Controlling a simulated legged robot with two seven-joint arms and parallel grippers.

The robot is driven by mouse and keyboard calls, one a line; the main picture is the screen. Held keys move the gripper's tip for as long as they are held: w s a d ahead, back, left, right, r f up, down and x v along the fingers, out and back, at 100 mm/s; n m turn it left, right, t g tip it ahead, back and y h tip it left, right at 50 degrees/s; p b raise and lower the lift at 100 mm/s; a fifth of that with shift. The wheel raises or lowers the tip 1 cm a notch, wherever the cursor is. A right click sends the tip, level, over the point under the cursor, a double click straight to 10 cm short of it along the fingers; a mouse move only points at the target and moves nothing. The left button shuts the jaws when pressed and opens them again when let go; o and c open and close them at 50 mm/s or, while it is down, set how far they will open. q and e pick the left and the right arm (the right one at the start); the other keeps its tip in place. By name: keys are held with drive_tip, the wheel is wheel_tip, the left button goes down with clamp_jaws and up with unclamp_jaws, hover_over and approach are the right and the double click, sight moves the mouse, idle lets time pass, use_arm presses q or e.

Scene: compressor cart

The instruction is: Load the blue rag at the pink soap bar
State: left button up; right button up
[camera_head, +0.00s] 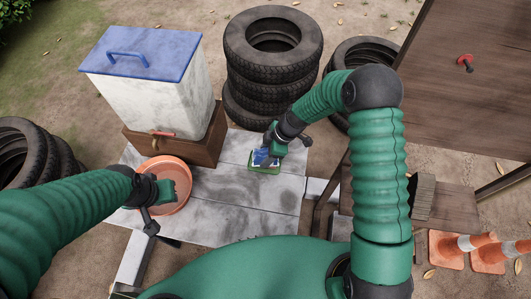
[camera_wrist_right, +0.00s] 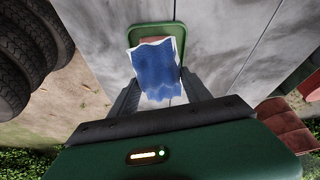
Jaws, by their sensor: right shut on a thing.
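The blue rag (camera_head: 262,156) is pinched in my right gripper (camera_head: 268,152), and in the right wrist view the rag (camera_wrist_right: 157,74) hangs between the two fingers. It lies over or just above a green soap dish (camera_wrist_right: 166,27), which also shows in the head view (camera_head: 263,170). A strip of the pink soap bar (camera_wrist_right: 153,41) shows in the dish behind the rag's upper edge; the rest is hidden. Whether the rag touches the soap cannot be told. My left gripper (camera_head: 152,224) hangs over the orange basin; its jaw opening is unclear.
The orange basin (camera_head: 182,172) stands left on the grey slabs (camera_head: 220,190), below a white tank with a blue lid (camera_head: 140,50) and a tap. Stacked tyres (camera_head: 270,70) stand behind my right gripper. A brown wooden cart (camera_head: 465,100) and traffic cones (camera_head: 450,247) are at right.

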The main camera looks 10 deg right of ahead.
sight(266, 153)
drive_tip(key=shift+s, duration=0.1)
idle(0.4)
drive_tip(key=shift+r+p, duration=2.1)
drive_tip(key=shift+r, duration=1.4)
